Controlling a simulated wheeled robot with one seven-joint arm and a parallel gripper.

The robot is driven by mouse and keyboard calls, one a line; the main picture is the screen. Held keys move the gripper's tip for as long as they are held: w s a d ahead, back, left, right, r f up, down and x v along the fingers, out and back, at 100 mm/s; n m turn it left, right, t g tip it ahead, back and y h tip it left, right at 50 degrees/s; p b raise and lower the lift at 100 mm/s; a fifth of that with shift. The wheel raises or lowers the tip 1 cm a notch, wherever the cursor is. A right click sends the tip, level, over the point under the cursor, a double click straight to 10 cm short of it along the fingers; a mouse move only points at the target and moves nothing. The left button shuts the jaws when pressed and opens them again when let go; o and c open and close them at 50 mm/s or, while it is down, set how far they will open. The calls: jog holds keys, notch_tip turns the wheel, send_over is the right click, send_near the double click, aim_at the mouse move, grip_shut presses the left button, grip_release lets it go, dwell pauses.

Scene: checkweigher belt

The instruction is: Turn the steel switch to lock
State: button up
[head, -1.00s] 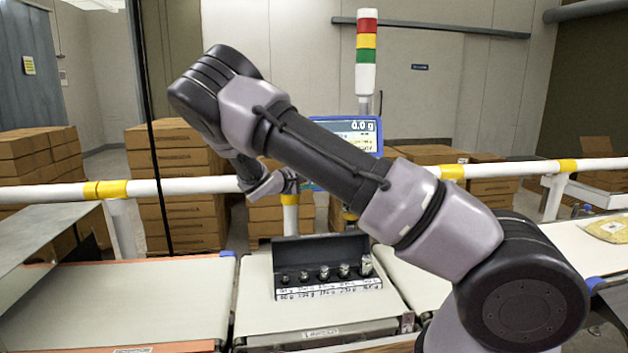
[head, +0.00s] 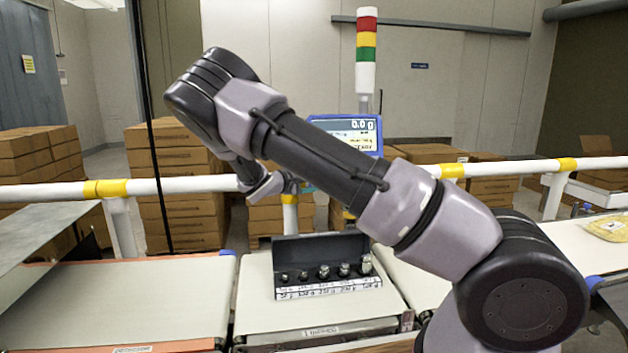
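I cannot make out the steel switch in the head view; my arm covers part of the blue-framed weighing display (head: 345,133). My gripper (head: 297,185) is small in the picture, at the end of my bent wrist, by the lower left of the display. Its fingers are too small and too covered to tell whether they are open or shut, or whether they touch anything.
An open dark case of several steel weights (head: 322,275) sits on the middle belt (head: 262,312). A white rail (head: 60,192) with yellow bands crosses behind the belts. A signal tower (head: 366,50) rises behind my arm. Stacked cartons (head: 172,190) stand beyond the rail.

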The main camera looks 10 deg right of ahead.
jog(key=v, duration=1)
jog(key=shift+s+a, duration=0.2)
jog(key=shift+a, duration=0.1)
jog(key=shift+d+r, duration=0.1)
jog(key=s+d+r+m+g+y, duration=0.2)
jog(key=s+d+m+g+y, duration=0.15)
jog(key=s+d, duration=0.35)
jog(key=s+d+r+m+g+y, duration=0.25)
jog(key=s+d+m+g, duration=0.2)
jog(key=d, duration=0.35)
jog(key=s+r+m+t+y, duration=0.2)
jog(key=s+r+m+y, duration=0.1)
jog(key=s+r, duration=0.4)
jog(key=s+d+r+m+t+y, duration=0.1)
jog(key=s+r+m+t+y, duration=0.2)
jog(key=s, duration=1.1)
jog(key=shift+s+d+r+y, duration=0.3)
jog(key=shift+r+y, duration=1.1)
jog(key=shift+r, duration=1.3)
